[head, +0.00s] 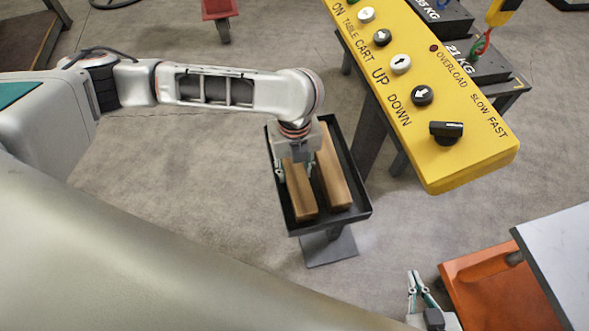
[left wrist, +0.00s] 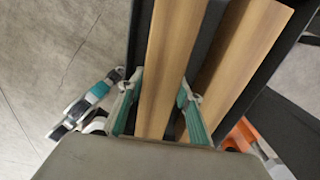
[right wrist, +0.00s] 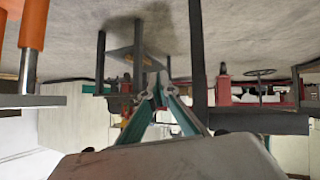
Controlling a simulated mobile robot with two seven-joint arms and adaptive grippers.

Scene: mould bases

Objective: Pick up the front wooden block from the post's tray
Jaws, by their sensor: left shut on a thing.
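Two long wooden blocks lie side by side in the post's dark tray (head: 358,211). My left gripper (head: 295,172) reaches down from above onto the left block (head: 304,206). In the left wrist view its teal fingers (left wrist: 160,92) stand on either side of that block (left wrist: 168,45), shut on it. The block still lies low within the tray; I cannot tell whether it touches the floor of it. The other block (head: 337,182) lies just to the right, close to the right finger. My right gripper (head: 415,280) is empty, its fingertips together in the right wrist view (right wrist: 155,88).
A yellow control panel (head: 455,120) stands to the right of the tray, above a dark table with weights (head: 440,18). An orange cart (head: 495,290) and a pale surface (head: 562,255) are at the lower right. Bare floor lies left of the tray.

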